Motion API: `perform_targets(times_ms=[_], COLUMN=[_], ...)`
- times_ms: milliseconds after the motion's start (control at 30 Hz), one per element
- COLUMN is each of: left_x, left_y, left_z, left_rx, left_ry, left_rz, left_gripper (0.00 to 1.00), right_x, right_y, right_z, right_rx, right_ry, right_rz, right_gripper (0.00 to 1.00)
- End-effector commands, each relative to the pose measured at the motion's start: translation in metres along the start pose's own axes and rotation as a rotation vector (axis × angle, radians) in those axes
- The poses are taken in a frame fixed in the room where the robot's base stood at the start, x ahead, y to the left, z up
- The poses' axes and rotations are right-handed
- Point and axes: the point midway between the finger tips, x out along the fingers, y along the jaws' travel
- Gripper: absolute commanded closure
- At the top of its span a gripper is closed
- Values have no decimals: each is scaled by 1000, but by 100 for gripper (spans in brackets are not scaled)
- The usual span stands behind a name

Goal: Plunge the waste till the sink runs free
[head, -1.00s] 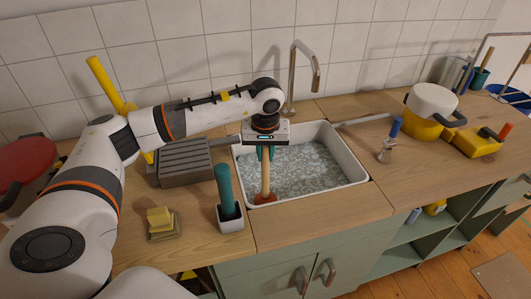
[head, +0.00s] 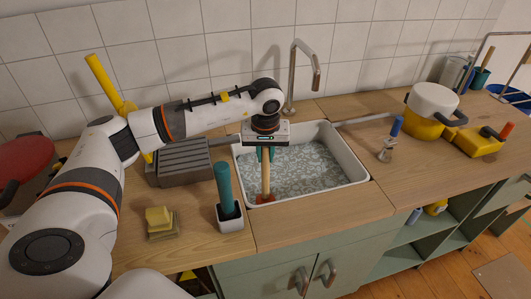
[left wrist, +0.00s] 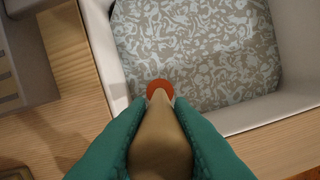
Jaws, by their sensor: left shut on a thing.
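The white sink (head: 354,165) is set in the wooden worktop, with greyish, pale-patterned water or scum covering its bottom. My left gripper (head: 265,154) is over the sink's left front part, its teal fingers shut on the wooden handle of the plunger (head: 266,172). The plunger stands close to upright, its red cup (head: 265,198) low at the front left of the sink. In the left wrist view the handle (left wrist: 160,140) runs between the fingers to the red cup (left wrist: 159,87). The waste is hidden. My right gripper is not in view.
A tap (head: 292,80) rises behind the sink. A grey ribbed rack (head: 185,161) stands left of it. A teal-handled brush in a white holder (head: 230,217) and yellow sponges (head: 159,220) are at the front left. A blue-handled tool (head: 388,148) and yellow pot (head: 423,127) are right.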

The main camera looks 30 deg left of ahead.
Motion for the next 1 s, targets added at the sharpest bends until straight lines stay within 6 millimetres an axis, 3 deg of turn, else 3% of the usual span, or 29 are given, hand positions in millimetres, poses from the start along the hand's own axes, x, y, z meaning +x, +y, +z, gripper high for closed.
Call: perform_targets(times_ms=[1000], left_x=[-14], left_y=[0], left_z=[2], left_rx=[0], left_ry=[-1], left_rz=[-1], left_gripper=[100], right_x=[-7], right_y=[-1], right_z=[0], right_rx=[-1], right_ry=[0], right_rz=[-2], right_gripper=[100])
